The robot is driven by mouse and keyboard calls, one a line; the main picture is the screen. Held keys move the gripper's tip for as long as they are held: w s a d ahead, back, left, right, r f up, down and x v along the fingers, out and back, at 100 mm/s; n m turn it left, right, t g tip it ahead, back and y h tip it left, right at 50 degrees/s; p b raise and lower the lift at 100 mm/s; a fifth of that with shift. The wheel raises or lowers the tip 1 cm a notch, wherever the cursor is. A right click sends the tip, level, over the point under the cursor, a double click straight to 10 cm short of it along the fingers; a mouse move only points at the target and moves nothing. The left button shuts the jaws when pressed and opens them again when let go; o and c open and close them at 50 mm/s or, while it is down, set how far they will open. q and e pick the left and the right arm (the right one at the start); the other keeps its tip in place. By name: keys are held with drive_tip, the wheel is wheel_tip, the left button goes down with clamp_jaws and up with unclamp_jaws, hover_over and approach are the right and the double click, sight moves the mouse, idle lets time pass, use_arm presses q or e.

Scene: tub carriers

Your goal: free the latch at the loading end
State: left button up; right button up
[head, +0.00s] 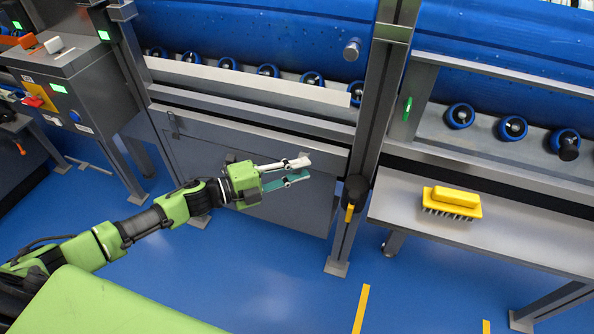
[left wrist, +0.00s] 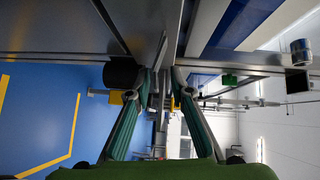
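A black round fitting with a yellow lever (head: 349,212) hanging from it sits low on the grey upright post; I cannot tell for sure that it is the latch. In the left wrist view the black fitting (left wrist: 120,73) is left of the fingers, with yellow below it. My right gripper is not in view.
The grey post (head: 373,110) stands between two blue machine sections with several dark rollers. A grey table (head: 400,206) at the right bears a yellow brush (head: 453,201). A control box (head: 75,85) stands at the far left. The blue floor (head: 270,270) in front is clear.

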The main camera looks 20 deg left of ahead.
use_arm(q)
drive_tip(key=shift+a+f, duration=0.1)
drive_tip(key=shift+f, duration=0.05)
drive_tip(key=shift+s+a, duration=0.4)
drive_tip(key=shift+a, duration=0.05)
drive_tip(key=v, duration=1)
drive_tip(key=shift+s+a, duration=0.25)
drive_tip(key=shift+s, duration=0.05)
